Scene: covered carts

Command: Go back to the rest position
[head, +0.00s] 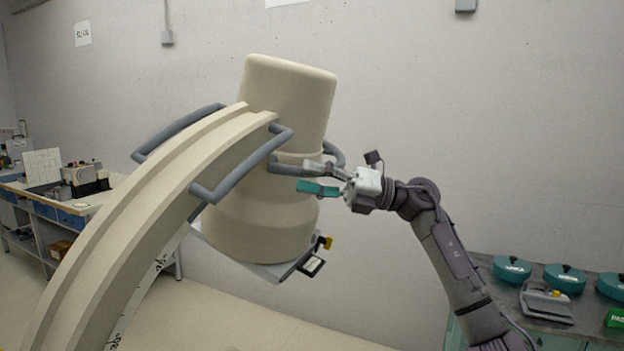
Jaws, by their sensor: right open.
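My right gripper (318,178) is in the middle of the head view, its arm coming up from the lower right. Its fingers are apart and point left, one grey and one green. They are close to the grey handle bars (290,168) of a large cream machine with a curved arm (150,205) and a rounded head (288,100). I cannot tell whether the fingers touch or surround a bar. Nothing else shows between the fingers. My left gripper is not in view.
A workbench (92,198) with equipment stands at the far left. At the lower right is a bench (500,292) with several green round cases (511,268) and a grey device (546,302). The curved arm fills the left foreground. Open floor (215,310) shows below the machine.

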